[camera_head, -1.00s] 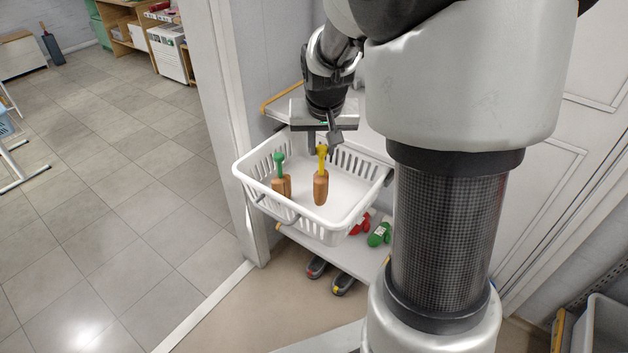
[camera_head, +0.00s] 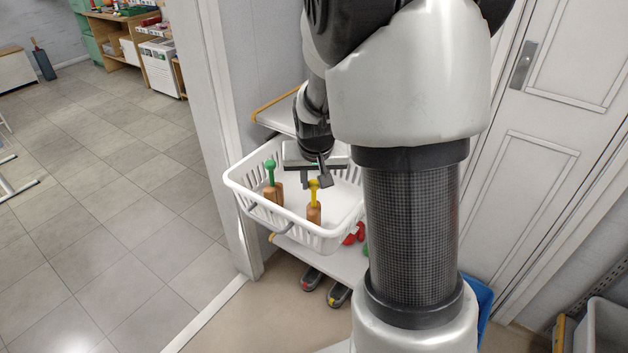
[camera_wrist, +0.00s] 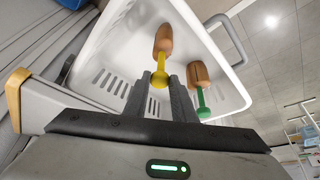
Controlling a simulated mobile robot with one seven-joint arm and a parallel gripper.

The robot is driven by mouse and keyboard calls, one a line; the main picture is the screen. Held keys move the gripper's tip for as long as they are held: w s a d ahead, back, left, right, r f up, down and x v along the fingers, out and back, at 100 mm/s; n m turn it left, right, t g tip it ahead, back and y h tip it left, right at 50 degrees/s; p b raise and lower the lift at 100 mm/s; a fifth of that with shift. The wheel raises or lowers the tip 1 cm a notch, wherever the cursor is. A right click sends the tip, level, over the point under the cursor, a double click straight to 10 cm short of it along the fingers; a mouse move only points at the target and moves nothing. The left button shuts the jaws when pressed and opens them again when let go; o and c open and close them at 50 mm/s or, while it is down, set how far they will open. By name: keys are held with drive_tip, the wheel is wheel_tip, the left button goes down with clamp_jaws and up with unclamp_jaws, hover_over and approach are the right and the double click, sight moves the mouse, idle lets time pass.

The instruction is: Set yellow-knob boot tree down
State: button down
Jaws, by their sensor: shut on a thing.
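The yellow-knob boot tree (camera_head: 314,212) has a wooden foot and a yellow stem and knob. It is inside the white basin (camera_head: 330,243), near the front wall. My gripper (camera_head: 314,181) is above it, shut on its yellow knob. In the wrist view, my gripper's fingers (camera_wrist: 160,84) close around the yellow stem (camera_wrist: 158,77), with the wooden part (camera_wrist: 163,40) beyond them. Whether its lower end touches the basin floor is hidden. A green-knob boot tree (camera_head: 270,180) stands in the basin to the left; it also shows in the wrist view (camera_wrist: 199,85).
The basin rests on a white shelf unit beside a door frame (camera_head: 215,130). Red shoe-like items (camera_head: 354,234) lie on the shelf below, and dark shoes (camera_head: 338,294) are on the floor. The basin's middle floor looks clear. A white door stands at right.

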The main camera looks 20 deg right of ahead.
drive_tip(key=c, duration=1.5)
unclamp_jaws()
drive_tip(key=shift+r+p, duration=0.3)
drive_tip(key=shift+p, duration=0.05)
drive_tip(key=p+v, duration=0.3)
drive_tip(key=v, duration=0.8)
drive_tip(key=s+a+r+n, duration=0.1)
drive_tip(key=s+a+r, duration=0.1)
drive_tip(key=s, duration=0.4)
drive_tip(key=s+a+r+n+y, duration=0.1)
drive_tip(key=s+a+r, duration=0.2)
drive_tip(key=s, duration=0.4)
drive_tip(key=s+a+r+n+t, duration=0.1)
drive_tip(key=s+a+r, duration=0.2)
drive_tip(key=s, duration=0.3)
drive_tip(key=shift+s+a+r+n+y, duration=0.2)
drive_tip(key=shift+r+n+y, duration=0.1)
drive_tip(key=shift+r+n, duration=0.15)
drive_tip(key=shift+w, duration=0.1)
